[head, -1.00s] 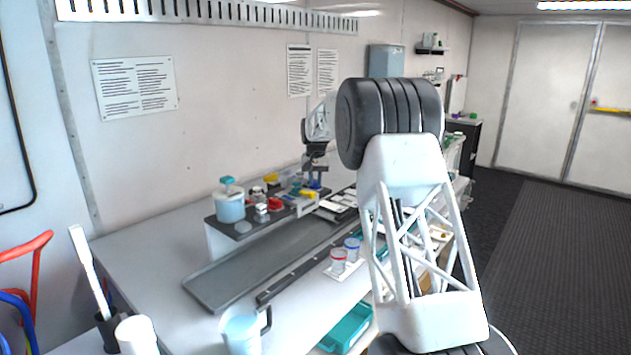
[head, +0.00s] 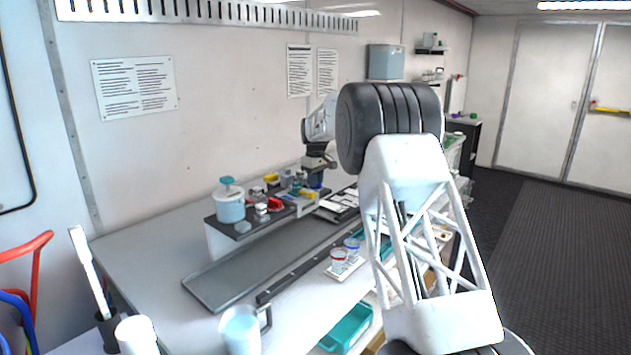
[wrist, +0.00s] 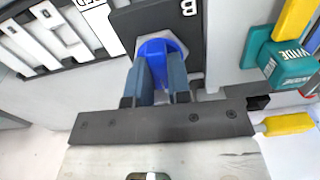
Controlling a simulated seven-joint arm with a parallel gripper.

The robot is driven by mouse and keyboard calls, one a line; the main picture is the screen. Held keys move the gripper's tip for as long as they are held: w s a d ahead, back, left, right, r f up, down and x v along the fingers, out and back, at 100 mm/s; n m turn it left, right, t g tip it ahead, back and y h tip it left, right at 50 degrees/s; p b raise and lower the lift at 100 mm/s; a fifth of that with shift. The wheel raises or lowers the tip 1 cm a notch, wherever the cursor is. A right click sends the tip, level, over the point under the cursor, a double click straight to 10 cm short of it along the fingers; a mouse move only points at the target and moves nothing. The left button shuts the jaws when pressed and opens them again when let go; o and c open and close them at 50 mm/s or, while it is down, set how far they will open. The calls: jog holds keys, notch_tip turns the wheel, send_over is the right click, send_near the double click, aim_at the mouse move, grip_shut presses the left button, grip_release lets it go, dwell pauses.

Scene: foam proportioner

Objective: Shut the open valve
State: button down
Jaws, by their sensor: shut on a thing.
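A round blue knob (wrist: 157,48) sits on a pale hex base on a black plate marked "B" (wrist: 188,10) in the wrist view. My gripper (wrist: 160,66) is shut on the blue knob, with one finger on each side of it. The fingers hide the knob's near part. In the head view my gripper (head: 316,174) is low over the far end of the raised bench unit, with the blue knob (head: 316,181) just under it. A teal block marked "WIDE" (wrist: 290,62) with a yellow bar (wrist: 293,18) is to the right in the wrist view.
A yellow handle (wrist: 288,124) is close to the gripper's right side. A slotted panel (wrist: 50,38) is at its upper left. In the head view a light-blue pot (head: 230,206) and red part (head: 275,204) stand left of the gripper. The grey tray (head: 215,285) is empty.

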jog(key=shift+n, duration=0.5)
jog(key=c, duration=1.1)
grip_release()
jog(key=shift+o, duration=0.2)
jog(key=shift+r, duration=3.95)
